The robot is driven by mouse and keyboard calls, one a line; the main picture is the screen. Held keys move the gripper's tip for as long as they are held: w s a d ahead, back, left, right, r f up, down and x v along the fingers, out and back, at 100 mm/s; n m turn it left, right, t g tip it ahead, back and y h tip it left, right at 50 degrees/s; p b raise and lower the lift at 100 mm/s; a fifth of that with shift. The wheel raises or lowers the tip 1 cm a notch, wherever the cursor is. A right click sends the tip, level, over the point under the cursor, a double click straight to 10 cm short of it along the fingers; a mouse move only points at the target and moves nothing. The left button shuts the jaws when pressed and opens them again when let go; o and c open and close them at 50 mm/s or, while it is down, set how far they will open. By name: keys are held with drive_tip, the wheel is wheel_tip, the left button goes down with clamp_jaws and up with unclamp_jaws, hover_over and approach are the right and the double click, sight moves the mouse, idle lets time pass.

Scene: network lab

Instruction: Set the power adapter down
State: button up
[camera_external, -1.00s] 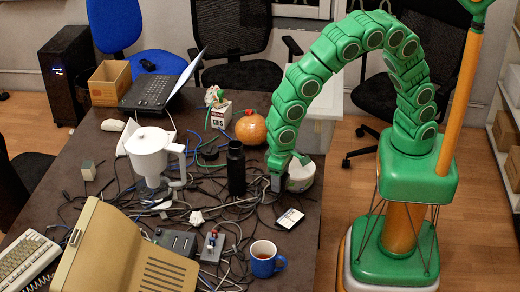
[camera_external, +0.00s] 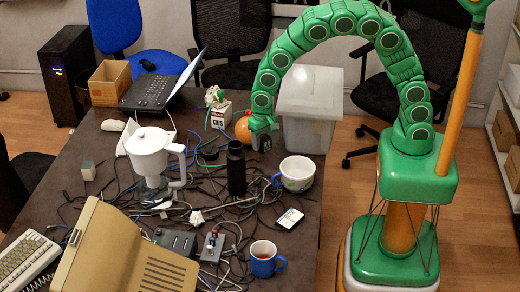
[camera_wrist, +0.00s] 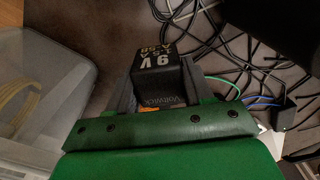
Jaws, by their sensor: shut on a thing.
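The power adapter (camera_wrist: 158,68) is a black block with pale print in the wrist view, including "9 V". It sits between the grey fingers of my gripper (camera_wrist: 160,80), which is shut on it. The adapter shows there only as a small dark patch. Whether it touches the table I cannot tell.
A white bowl-like mug (camera_external: 297,174) and a black bottle (camera_external: 236,172) stand nearer the camera. A translucent bin (camera_external: 308,106) stands behind at right. Tangled cables (camera_external: 200,192) cover the table's middle.

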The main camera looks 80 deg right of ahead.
sight(263, 169)
drive_tip(key=shift+d+f, duration=0.2)
drive_tip(key=shift+d, duration=0.3)
drive_tip(key=shift+f, duration=4.85)
drive_tip(key=shift+f, duration=0.1)
drive_tip(key=o, duration=1.2)
drive_tip(key=shift+c, duration=0.2)
wheel_tip(263, 169, up, 12)
drive_tip(key=shift+r, duration=0.15)
